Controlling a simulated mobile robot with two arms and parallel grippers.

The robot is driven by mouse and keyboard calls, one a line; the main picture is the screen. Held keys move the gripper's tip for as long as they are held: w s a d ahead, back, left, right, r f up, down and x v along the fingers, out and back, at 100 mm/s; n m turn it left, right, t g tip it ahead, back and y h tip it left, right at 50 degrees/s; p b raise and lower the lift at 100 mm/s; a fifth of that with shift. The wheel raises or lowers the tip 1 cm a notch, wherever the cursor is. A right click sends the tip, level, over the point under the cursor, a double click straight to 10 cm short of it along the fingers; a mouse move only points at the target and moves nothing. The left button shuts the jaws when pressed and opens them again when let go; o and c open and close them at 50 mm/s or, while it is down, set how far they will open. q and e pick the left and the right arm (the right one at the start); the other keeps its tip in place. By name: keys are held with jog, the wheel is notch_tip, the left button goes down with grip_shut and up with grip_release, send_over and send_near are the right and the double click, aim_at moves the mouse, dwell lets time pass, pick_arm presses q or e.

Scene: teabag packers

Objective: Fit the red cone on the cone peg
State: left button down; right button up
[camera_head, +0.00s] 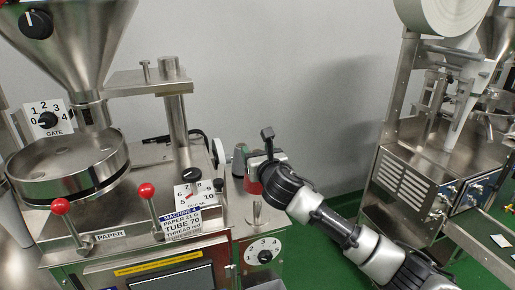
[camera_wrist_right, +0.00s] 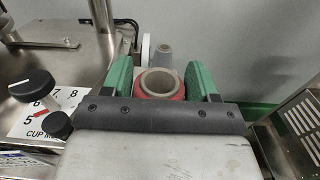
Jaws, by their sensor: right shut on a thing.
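My right gripper (camera_head: 247,166) is at the right side of the near machine, its arm coming in from the lower right. In the right wrist view its green fingers (camera_wrist_right: 155,83) are shut on the red cone (camera_wrist_right: 170,91), one on each side. The cone has a pale hollow inside. In the head view only a small part of the red cone (camera_head: 252,186) shows beside the gripper. A metal peg-like post (camera_head: 257,213) stands on the machine top just below it, apparently the cone peg. Contact between them cannot be told. My left gripper is not in view.
The near machine has a round steel pan (camera_head: 68,166), two red-knobbed levers (camera_head: 146,191) and a numbered dial (camera_head: 264,256). In the right wrist view a grey tapered part (camera_wrist_right: 162,57) lies beyond the cone. Another machine (camera_head: 430,170) stands right, past open green floor.

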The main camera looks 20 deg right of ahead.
jog(key=shift+f+b, duration=0.85)
jog(key=shift+f, duration=0.95)
jog(key=shift+p, duration=1.15)
dwell(0.3)
jog(key=shift+f+b, duration=2.15)
jog(key=shift+f, duration=1.4)
jog(key=o, duration=1.5)
jog(key=shift+s, duration=0.3)
jog(key=s+b, duration=0.1)
jog(key=s, duration=0.9)
jog(key=shift+s+d, duration=0.15)
jog(key=shift+d, duration=0.05)
